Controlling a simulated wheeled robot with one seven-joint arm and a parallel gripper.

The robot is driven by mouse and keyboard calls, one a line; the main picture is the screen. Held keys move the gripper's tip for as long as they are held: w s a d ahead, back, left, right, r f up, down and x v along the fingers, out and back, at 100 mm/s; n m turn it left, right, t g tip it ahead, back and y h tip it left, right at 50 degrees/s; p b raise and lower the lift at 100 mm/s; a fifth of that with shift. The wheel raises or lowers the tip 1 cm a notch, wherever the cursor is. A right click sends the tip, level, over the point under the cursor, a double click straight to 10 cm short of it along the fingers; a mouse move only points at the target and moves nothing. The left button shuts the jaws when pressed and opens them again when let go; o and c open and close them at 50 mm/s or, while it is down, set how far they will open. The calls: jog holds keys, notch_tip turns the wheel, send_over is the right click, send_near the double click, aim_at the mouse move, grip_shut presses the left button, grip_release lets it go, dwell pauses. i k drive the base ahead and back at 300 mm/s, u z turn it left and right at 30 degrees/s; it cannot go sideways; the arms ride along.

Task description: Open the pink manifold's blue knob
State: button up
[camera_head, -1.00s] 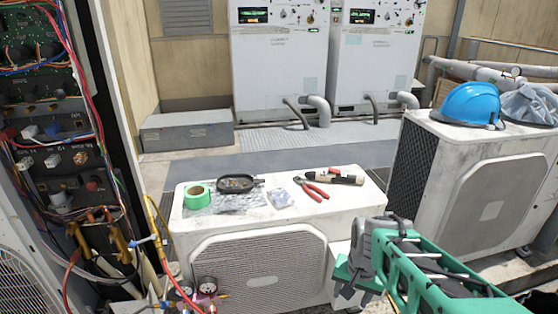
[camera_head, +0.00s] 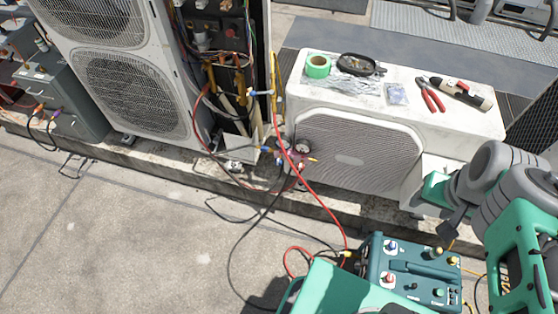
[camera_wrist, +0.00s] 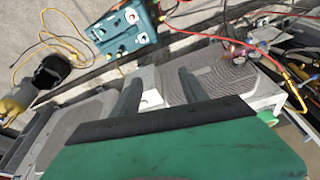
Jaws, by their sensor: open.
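The pink manifold (camera_head: 297,160) hangs low at the left front corner of the white condenser unit, with a round gauge above its body and hoses attached. Its blue knob (camera_head: 266,150) sticks out on the left, small in the head view. In the wrist view the gauges and pinkish manifold (camera_wrist: 236,52) appear at upper right, where I cannot clearly tell the knob. My gripper (camera_head: 441,205) is right of the manifold, in front of the condenser's right end, and well apart from it. Its two dark fingers are spread and empty in the wrist view (camera_wrist: 160,90).
A teal machine (camera_head: 412,268) with knobs sits on the concrete at front right. Red and black hoses (camera_head: 325,205) run from the manifold across the ground. Tape, a tray, pliers and a torch lie on the condenser top (camera_head: 390,115). Open concrete (camera_head: 130,230) lies at front left.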

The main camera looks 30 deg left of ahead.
aim_at(278, 162)
jog(key=k, duration=1)
jog(key=u, duration=1.85)
jog(key=i, duration=1.45)
jog(key=z, duration=1.5)
